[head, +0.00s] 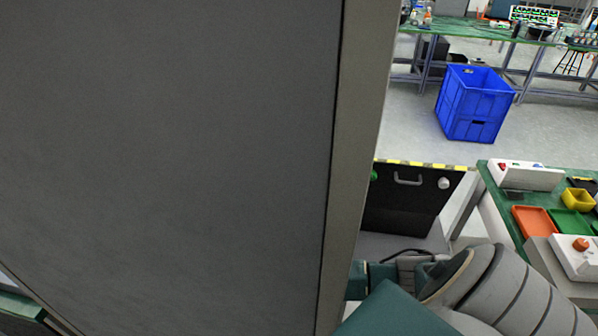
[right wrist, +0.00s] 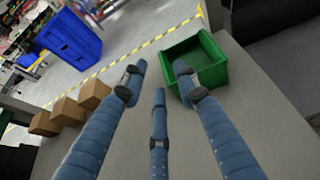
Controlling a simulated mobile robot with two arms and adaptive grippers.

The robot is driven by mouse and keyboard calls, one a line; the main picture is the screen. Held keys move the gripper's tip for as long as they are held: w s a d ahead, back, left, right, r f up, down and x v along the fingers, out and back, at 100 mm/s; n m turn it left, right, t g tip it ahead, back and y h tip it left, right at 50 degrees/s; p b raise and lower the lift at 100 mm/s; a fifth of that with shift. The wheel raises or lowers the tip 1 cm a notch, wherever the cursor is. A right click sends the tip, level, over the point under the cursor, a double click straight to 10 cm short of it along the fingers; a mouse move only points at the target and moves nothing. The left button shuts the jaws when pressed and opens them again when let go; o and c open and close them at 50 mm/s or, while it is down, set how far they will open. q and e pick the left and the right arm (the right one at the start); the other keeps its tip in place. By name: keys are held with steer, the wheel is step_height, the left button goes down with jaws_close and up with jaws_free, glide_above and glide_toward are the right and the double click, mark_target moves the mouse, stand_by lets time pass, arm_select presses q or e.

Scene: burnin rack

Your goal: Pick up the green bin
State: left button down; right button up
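The green bin (right wrist: 214,80) shows in the right wrist view, right of centre, on a grey surface. It is an open-topped box and looks empty. My right gripper (right wrist: 159,80) is open, with its three blue-grey fingers spread and nothing between them. The right finger's tip overlaps the bin's near left side in the picture; I cannot tell whether they touch. In the head view the bin cannot be made out, and my right arm shows at the bottom right without its fingers. My left gripper is not in view.
A large dark grey panel (head: 165,150) fills the left of the head view. A blue crate (head: 474,105) stands on the floor behind. A green-topped table (head: 497,178) with small trays is at right. Several cardboard boxes (right wrist: 94,94) sit left of the fingers in the wrist view.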

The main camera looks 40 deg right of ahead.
steer(key=x, duration=0.3)
steer(key=shift+d+f, duration=0.1)
steer(key=shift+d, duration=0.1)
steer(key=shift+a+f+x, duration=0.1)
steer(key=shift+f+x, duration=0.1)
steer(key=shift+x, duration=0.7)
steer(key=shift+a+f+x, duration=0.1)
steer(key=shift+f+x, duration=0.05)
steer(key=shift+x, duration=0.75)
steer(key=shift+a+f+x, duration=0.1)
steer(key=shift+f+x, duration=0.1)
steer(key=shift+x, duration=0.65)
steer(key=shift+s, duration=0.1)
steer(key=shift+c, duration=0.5)
jaws_close()
